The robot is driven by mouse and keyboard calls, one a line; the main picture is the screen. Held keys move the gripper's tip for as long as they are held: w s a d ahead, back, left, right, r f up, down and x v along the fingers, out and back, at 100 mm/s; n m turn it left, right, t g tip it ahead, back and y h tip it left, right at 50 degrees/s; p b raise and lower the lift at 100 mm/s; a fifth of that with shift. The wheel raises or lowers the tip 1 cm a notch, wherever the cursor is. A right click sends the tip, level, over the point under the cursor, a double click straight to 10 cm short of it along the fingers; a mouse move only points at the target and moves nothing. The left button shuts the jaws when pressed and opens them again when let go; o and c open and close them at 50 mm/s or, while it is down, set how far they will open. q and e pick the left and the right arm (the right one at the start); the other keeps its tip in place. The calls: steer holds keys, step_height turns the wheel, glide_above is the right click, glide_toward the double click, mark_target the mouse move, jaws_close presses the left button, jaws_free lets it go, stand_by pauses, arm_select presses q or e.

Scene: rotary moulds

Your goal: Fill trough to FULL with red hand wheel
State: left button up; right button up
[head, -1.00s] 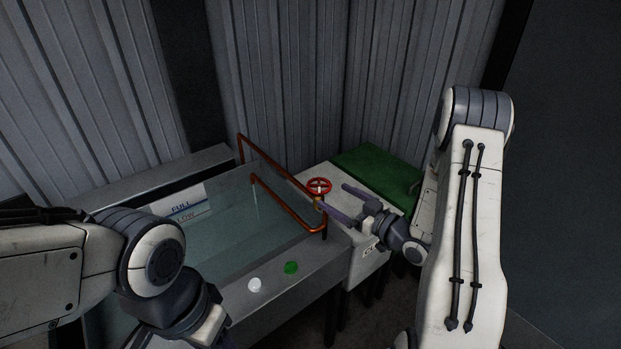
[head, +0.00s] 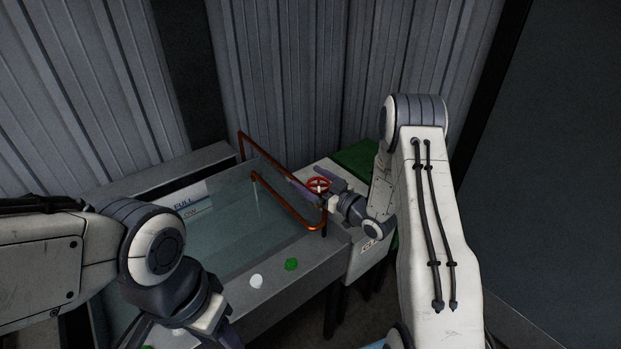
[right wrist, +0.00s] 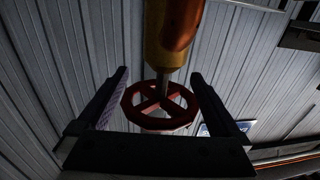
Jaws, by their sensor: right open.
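The red hand wheel (head: 322,184) sits on the copper pipe's valve at the trough's right end. My right gripper (head: 313,183) is open, with its fingers on either side of the wheel. In the right wrist view the wheel (right wrist: 129,103) lies between the two fingers, with gaps to both. The trough (head: 310,262) has a sign (head: 188,203) reading FULL, with a partly legible lower line. A thin pale stream shows below the pipe's spout; the water level is hard to tell. My left gripper (head: 222,330) is at the bottom edge, its fingertips partly cut off.
A copper pipe (head: 285,208) runs along the trough's right side. A pale box and a green surface (head: 358,155) stand behind my right arm. Corrugated walls close the back.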

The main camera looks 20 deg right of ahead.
steer(key=c, duration=1.1)
steer(key=shift+c, duration=0.2)
steer(key=m+h+b, duration=0.1)
steer(key=m+t+h+b, duration=0.1)
steer(key=h, duration=0.1)
steer(key=m+h, duration=0.1)
steer(key=h, duration=0.1)
steer(key=shift+w+d+f+t+b, duration=0.1)
steer(key=shift+d+f+t+b, duration=0.15)
steer(key=shift+t+b, duration=0.15)
steer(key=m+h+b, duration=0.1)
steer(key=h, duration=0.1)
steer(key=m+h+b, duration=0.1)
steer(key=m+h, duration=0.1)
steer(key=shift+d, duration=0.3)
steer(key=m+h+b, duration=0.1)
steer(key=h, duration=0.1)
steer(key=d+m+h+b, duration=0.1)
steer(key=h, duration=0.1)
steer(key=shift+r+m+g, duration=0.1)
steer(key=shift+m+g, duration=0.2)
steer(key=shift+m, duration=0.1)
steer(key=shift+d+m+g+h+b, duration=0.2)
steer(key=shift+m+g+h+b, duration=0.35)
steer(key=shift+h, duration=0.75)
steer(key=shift+d+r+m, duration=0.1)
steer(key=shift+m, duration=0.25)
